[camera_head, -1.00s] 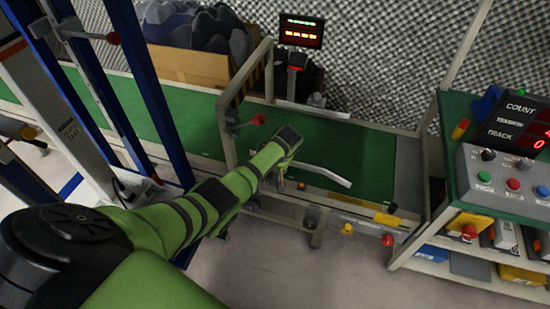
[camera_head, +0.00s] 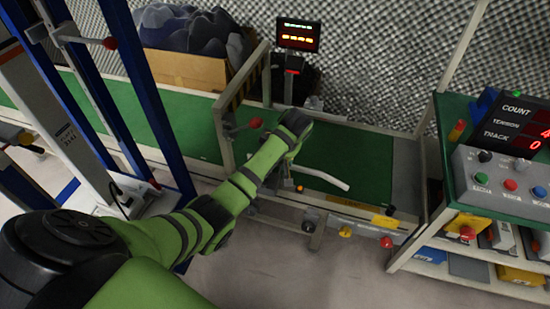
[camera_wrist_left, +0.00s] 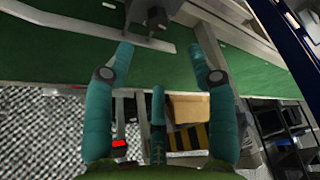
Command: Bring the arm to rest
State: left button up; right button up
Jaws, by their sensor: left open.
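My left arm, green with dark bands, reaches from the lower left over the green belt in the head view. Its wrist end is above the belt, and the fingers are hidden behind it there. In the left wrist view my left gripper (camera_wrist_left: 163,60) shows teal fingers spread well apart, with nothing between the tips. The green belt (camera_wrist_left: 70,45) lies beyond the fingers; I cannot tell the gap. The belt also runs across the head view (camera_head: 360,160). My right gripper is in neither view.
A metal guard frame with a red knob (camera_head: 256,122) stands left of my wrist. A lit display (camera_head: 298,35) on a post and a cardboard box (camera_head: 188,70) stand behind the belt. A button panel (camera_head: 500,180) is at the right. Blue uprights (camera_head: 140,80) stand at the left.

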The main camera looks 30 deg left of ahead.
pick_arm(q)
jog(key=s+d+f+m+h+p, duration=0.1)
jog(key=s+d+f+m+p, duration=0.3)
jog(key=s+f, duration=0.6)
jog(key=s+f+m+h+p, duration=0.15)
jog(key=s+f+m, duration=0.35)
jog(key=s+f, duration=0.5)
jog(key=s+d+f+m+p, duration=0.1)
jog(key=s+f+m, duration=0.1)
jog(key=s, duration=0.7)
jog(key=s+d+f+m+h+p, duration=0.1)
jog(key=s+d+f+m+p, duration=0.1)
jog(key=s, duration=0.7)
jog(key=s+d+f+m+p, duration=0.1)
jog(key=s+f+m, duration=0.2)
jog(key=s, duration=0.6)
jog(key=shift+d+f+g+h+p, duration=0.3)
jog(key=shift+f+g+h+p, duration=0.1)
jog(key=shift+f, duration=0.4)
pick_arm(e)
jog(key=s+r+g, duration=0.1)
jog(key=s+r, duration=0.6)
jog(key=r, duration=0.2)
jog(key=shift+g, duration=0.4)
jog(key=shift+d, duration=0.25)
